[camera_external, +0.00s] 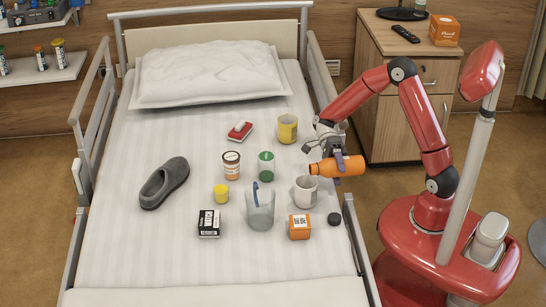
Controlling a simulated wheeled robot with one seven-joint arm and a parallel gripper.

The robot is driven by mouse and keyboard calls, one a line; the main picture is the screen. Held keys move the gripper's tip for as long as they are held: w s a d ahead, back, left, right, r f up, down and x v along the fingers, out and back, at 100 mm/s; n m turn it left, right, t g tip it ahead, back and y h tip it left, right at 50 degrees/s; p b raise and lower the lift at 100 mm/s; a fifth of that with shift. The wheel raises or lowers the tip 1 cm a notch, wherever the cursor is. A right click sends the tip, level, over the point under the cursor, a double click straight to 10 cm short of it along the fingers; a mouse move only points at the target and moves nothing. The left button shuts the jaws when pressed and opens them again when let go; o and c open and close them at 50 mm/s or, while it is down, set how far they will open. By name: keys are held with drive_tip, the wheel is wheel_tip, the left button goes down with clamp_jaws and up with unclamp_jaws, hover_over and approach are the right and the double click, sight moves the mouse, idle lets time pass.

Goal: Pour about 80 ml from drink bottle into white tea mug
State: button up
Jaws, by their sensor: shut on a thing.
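The orange drink bottle (350,166) lies almost level in the air, its mouth end pointing left and slightly down. My gripper (338,164) is shut around the bottle's body, left of its middle. The white tea mug (306,194) stands upright on the bed, just below the bottle's mouth end in the picture. The mouth end appears over or close behind the mug's rim; the exact gap cannot be told. No stream of liquid can be made out, and the mug's contents are too small to tell.
A clear pitcher (260,212) stands left of the mug, an orange box (299,228) in front, and a small black round thing (334,219) at front right. A green-labelled jar (266,166) and yellow mug (287,129) stand behind. The bed rail (354,240) edges the right side.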

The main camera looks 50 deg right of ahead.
drive_tip(key=shift+r, duration=0.15)
drive_tip(key=shift+s+d, duration=0.25)
idle(0.4)
drive_tip(key=shift+m+g+h, duration=0.3)
drive_tip(key=shift+m, duration=0.4)
idle(1.7)
drive_tip(key=shift+d+n, duration=0.1)
drive_tip(key=shift+n, duration=0.4)
drive_tip(key=shift+f+n+t+y, duration=0.4)
drive_tip(key=shift+f+n+y, duration=0.1)
drive_tip(key=shift+f+n, duration=0.3)
drive_tip(key=shift+s+d+f+n+b, duration=0.2)
drive_tip(key=shift+f+n+b, duration=0.2)
drive_tip(key=shift+f+b, duration=0.2)
drive_tip(key=shift+r, duration=0.1)
